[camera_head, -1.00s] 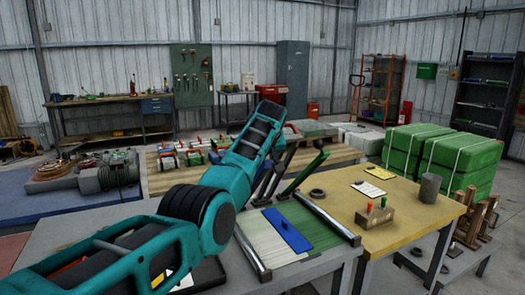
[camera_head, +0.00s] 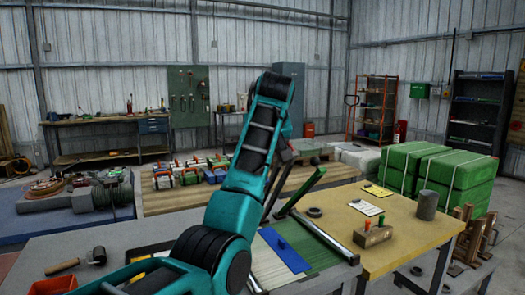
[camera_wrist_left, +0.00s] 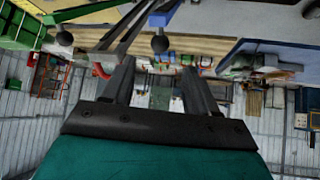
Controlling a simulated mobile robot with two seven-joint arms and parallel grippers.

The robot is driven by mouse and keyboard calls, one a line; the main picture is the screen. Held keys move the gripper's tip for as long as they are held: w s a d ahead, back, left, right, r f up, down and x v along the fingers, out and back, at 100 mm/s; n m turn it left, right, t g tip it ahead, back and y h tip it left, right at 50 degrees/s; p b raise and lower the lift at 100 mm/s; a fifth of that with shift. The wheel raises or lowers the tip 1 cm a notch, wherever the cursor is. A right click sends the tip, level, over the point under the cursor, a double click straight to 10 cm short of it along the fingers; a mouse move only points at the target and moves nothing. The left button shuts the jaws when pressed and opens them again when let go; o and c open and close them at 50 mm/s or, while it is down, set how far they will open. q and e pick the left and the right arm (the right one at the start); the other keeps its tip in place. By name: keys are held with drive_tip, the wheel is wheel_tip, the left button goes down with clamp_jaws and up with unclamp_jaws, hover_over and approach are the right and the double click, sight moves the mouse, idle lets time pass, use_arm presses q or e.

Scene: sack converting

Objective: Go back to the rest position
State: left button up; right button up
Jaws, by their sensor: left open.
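My left arm rises from the lower left of the head view, its elbow at the top of the reach, and covers part of the bench. My left gripper shows in the left wrist view (camera_wrist_left: 158,70); its two dark fingers stand apart with nothing between them. It is clear of the bench, and the wrist view looks out over the tilted room. In the head view the gripper is mostly hidden behind the arm. My right gripper does not show.
Green bales (camera_head: 455,170) stand behind right. A roller (camera_head: 97,256) and red bin (camera_head: 52,287) are at front left.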

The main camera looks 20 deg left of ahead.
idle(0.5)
use_arm(q)
drive_tip(key=s+f+m, duration=0.1)
drive_tip(key=s+f, duration=0.3)
drive_tip(key=f, duration=0.5)
drive_tip(key=s+f+m+g+h, duration=0.1)
drive_tip(key=s+f, duration=0.4)
drive_tip(key=f, duration=0.5)
drive_tip(key=s+f+m, duration=0.1)
drive_tip(key=s+f, duration=0.3)
drive_tip(key=f, duration=0.5)
drive_tip(key=shift+s+d+f+m, duration=0.2)
drive_tip(key=shift+s+f+m, duration=0.15)
drive_tip(key=shift+m, duration=0.05)
drive_tip(key=s+d+f+m+g+h, duration=0.1)
drive_tip(key=s+d+f+m, duration=0.15)
drive_tip(key=s, duration=0.75)
drive_tip(key=s+d+f+m+g+h, duration=0.1)
drive_tip(key=s+d+f+h, duration=0.15)
drive_tip(key=s, duration=0.75)
drive_tip(key=s+d+f+m+g, duration=0.15)
drive_tip(key=s+f, duration=0.25)
drive_tip(key=s, duration=0.5)
drive_tip(key=w+d+f+t+h, duration=0.2)
drive_tip(key=w+f+t, duration=0.5)
drive_tip(key=f+t, duration=0.1)
drive_tip(key=shift+d+f+m, duration=0.3)
drive_tip(key=shift+d+f, duration=0.1)
